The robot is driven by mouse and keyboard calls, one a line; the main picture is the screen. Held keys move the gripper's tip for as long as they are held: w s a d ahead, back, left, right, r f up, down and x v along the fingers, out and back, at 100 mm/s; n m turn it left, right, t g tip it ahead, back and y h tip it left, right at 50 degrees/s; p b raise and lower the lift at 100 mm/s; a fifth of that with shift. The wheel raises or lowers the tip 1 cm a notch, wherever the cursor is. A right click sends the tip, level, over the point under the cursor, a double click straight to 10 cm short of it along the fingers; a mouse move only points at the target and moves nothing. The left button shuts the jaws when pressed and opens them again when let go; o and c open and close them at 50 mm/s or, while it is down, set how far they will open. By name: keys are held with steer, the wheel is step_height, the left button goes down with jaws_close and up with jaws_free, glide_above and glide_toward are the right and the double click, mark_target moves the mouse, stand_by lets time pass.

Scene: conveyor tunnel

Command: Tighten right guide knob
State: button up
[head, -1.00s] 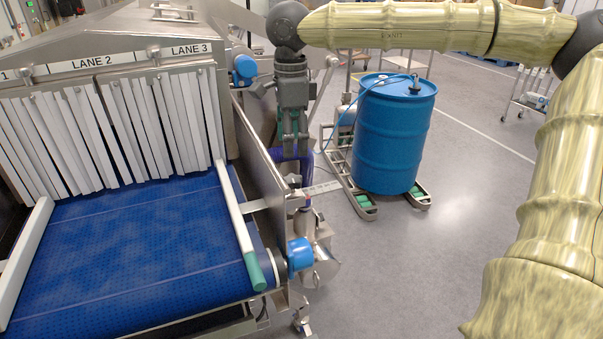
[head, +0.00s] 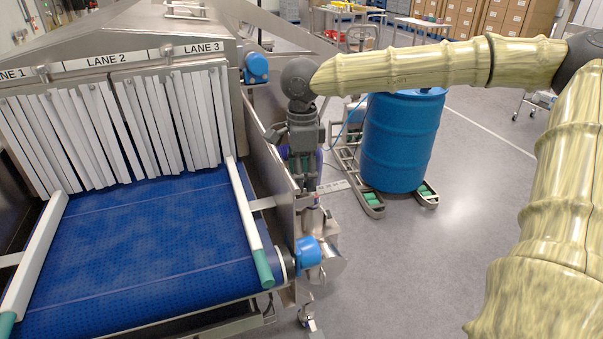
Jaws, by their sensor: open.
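The right guide rail (head: 244,210), white with a green end, runs along the right edge of the blue conveyor belt (head: 150,235). A bracket (head: 264,203) joins it to the steel side plate (head: 277,200). My gripper (head: 305,185) points down just outside that plate, on its right. Its fingers are open; I see nothing held between them. The right guide knob cannot be made out clearly; the gripper and the side plate cover that area. I cannot tell whether the fingers touch anything there.
White strip curtains (head: 110,130) hang at the tunnel mouth under lane labels. A blue motor cap (head: 308,253) sits below my gripper. A blue drum (head: 400,145) on a wheeled frame stands to the right. The grey floor front right is clear.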

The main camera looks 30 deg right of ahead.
steer(key=shift+c, duration=0.4)
steer(key=c, duration=0.9)
steer(key=shift+r, duration=0.1)
steer(key=shift+c, duration=0.2)
